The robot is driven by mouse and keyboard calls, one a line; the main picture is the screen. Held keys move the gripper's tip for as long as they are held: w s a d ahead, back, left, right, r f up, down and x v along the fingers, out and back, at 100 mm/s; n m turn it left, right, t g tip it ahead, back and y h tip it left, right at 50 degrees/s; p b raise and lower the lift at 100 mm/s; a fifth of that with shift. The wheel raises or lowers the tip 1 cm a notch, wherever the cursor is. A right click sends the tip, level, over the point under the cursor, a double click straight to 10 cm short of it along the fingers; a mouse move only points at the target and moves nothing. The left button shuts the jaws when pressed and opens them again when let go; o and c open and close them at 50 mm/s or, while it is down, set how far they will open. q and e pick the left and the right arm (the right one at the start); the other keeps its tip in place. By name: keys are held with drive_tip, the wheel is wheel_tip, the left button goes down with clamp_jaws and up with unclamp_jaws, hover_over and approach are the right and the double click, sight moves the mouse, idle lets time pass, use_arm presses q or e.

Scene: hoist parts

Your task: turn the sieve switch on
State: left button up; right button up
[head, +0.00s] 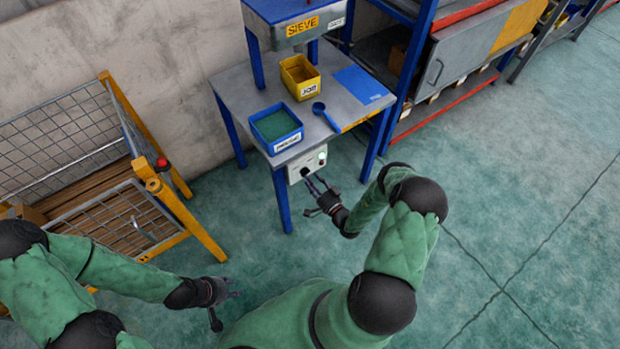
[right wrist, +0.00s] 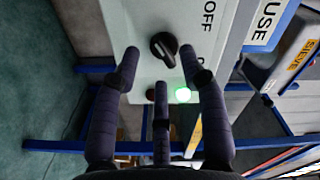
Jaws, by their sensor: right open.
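The sieve switch is a black rotary knob (right wrist: 164,48) on a pale control box (head: 305,170) under the table's front edge. In the right wrist view, the label OFF (right wrist: 208,15) is beside it, and a second label is mostly hidden by a finger. A green lamp (right wrist: 182,95) on the box is lit. I cannot tell which label the knob points to. My right gripper (head: 314,184) is open in front of the box, its fingertips around the knob's sides, contact unclear. My left gripper (head: 232,289) is open and empty, low at the left.
The table (head: 230,90) carries a blue bin (head: 276,128) with green contents, a yellow bin (head: 299,78), a blue scoop (head: 326,116) and the sieve machine (head: 290,15). A yellow mesh crate (head: 160,200) stands left. Shelving (head: 410,75) stands right; the right floor is clear.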

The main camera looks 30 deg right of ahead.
drive_tip(key=s, duration=1)
drive_tip(key=shift+d, duration=0.4)
